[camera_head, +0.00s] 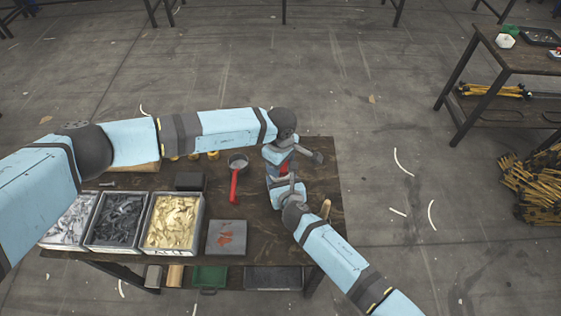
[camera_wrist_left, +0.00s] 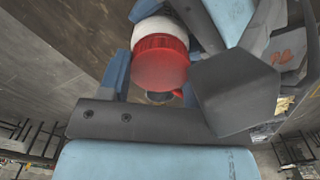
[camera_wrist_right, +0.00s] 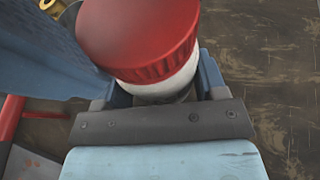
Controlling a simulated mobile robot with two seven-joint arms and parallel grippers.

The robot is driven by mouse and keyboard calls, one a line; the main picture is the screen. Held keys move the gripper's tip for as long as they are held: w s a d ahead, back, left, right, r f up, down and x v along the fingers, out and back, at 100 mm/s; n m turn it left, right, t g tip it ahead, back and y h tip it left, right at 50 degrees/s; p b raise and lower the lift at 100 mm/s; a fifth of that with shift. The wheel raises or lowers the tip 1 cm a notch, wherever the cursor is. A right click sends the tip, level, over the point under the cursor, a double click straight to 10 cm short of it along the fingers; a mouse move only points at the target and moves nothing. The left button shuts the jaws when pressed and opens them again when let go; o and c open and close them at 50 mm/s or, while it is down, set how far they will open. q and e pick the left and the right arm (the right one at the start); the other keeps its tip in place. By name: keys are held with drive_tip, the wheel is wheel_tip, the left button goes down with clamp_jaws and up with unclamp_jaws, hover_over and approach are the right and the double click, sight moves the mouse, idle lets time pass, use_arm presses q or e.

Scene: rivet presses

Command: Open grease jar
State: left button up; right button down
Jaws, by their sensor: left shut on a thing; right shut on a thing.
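The grease jar has a white body and a red lid; its red part shows in the head view (camera_head: 286,164), between my two grippers. In the right wrist view the white body (camera_wrist_right: 165,90) sits between the fingers of my right gripper (camera_wrist_right: 160,88), with the red lid (camera_wrist_right: 140,35) on top. My right gripper (camera_head: 288,180) is shut on the body. In the left wrist view the red lid (camera_wrist_left: 160,62) lies between the fingers of my left gripper (camera_wrist_left: 156,80), which is shut on it. The lid sits against the body. My arms hide much of the jar in the head view.
On the dark table (camera_head: 315,215), a red-handled tool (camera_head: 234,185) lies left of the jar. Bins of metal parts (camera_head: 72,218), dark parts (camera_head: 120,218) and brass parts (camera_head: 173,220) stand at left, beside a grey block (camera_head: 226,244). Another table (camera_head: 510,55) stands far right.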

use_arm(q)
drive_tip(key=shift+n, duration=0.4)
drive_tip(key=o, duration=1)
drive_tip(key=shift+r, duration=0.1)
